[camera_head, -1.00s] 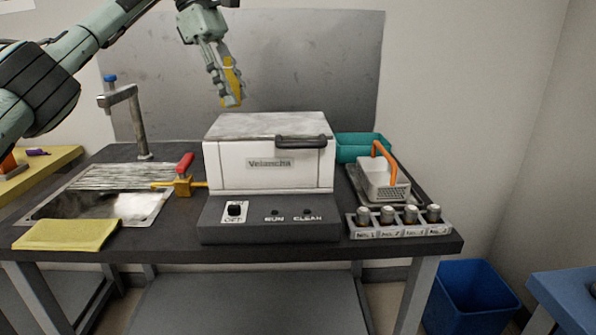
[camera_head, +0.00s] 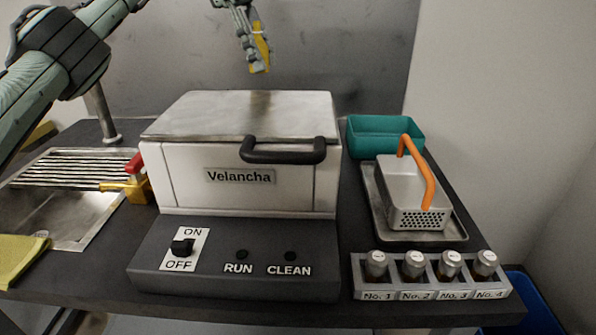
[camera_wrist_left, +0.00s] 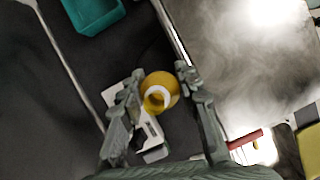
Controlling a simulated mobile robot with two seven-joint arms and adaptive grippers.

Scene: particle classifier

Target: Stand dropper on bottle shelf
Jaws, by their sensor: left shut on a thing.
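My left gripper (camera_head: 257,66) is shut on an amber-yellow piece, seemingly the dropper (camera_head: 262,44), high behind the machine in the head view. In the left wrist view the dropper (camera_wrist_left: 161,88) shows as a round amber body with a white ring, between the fingers of the left gripper (camera_wrist_left: 160,82). Its full length is hidden there. My right gripper is out of view.
The white Velancha machine (camera_head: 240,185) with a black handle fills the middle of the table. A teal bin (camera_head: 385,137) and a metal basket (camera_head: 407,197) with an orange handle stand right of it. A sink with a tap and a red-handled valve lies left.

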